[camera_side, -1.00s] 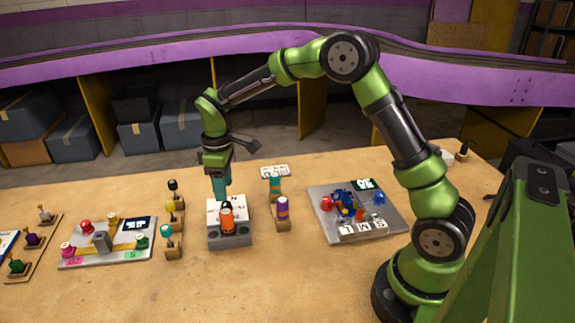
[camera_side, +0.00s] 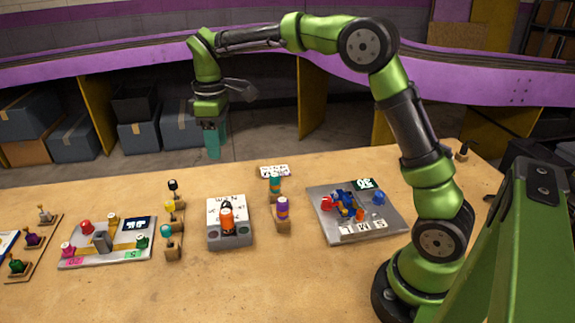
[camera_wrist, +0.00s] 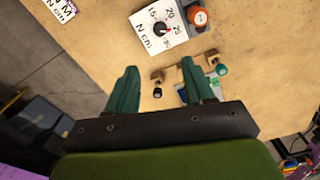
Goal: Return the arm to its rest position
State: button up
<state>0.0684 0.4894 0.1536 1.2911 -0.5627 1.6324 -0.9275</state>
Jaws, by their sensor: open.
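My gripper (camera_side: 211,140) has teal fingers and hangs pointing down, raised above the far part of the table. In the wrist view my gripper (camera_wrist: 160,85) shows its two fingers spread apart with nothing between them. Below and in front of it in the side view stands the grey block with a white marked dial panel (camera_side: 227,243) and an orange knob (camera_side: 227,219). The dial panel (camera_wrist: 152,40) and the orange knob (camera_wrist: 197,17) also show in the wrist view, clear of the fingers.
On the wooden table (camera_side: 300,275), a grey board (camera_side: 332,230) with coloured pieces lies right and another board (camera_side: 75,262) lies left. Small stands with coloured knobs (camera_side: 172,232) and a purple-topped peg (camera_side: 282,209) flank the dial block. The front of the table is clear.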

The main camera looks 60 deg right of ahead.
jog(key=s+a+r+m+t+y, duration=0.1)
jog(key=s+m+t, duration=0.2)
jog(key=s, duration=0.9)
jog(key=s+r+m+t+y, duration=0.1)
jog(key=s+r+m+t, duration=0.1)
jog(key=s+m+t, duration=0.2)
jog(key=s+m, duration=0.3)
jog(key=s, duration=0.5)
jog(key=shift+a+r, duration=0.2)
jog(key=shift+a, duration=0.15)
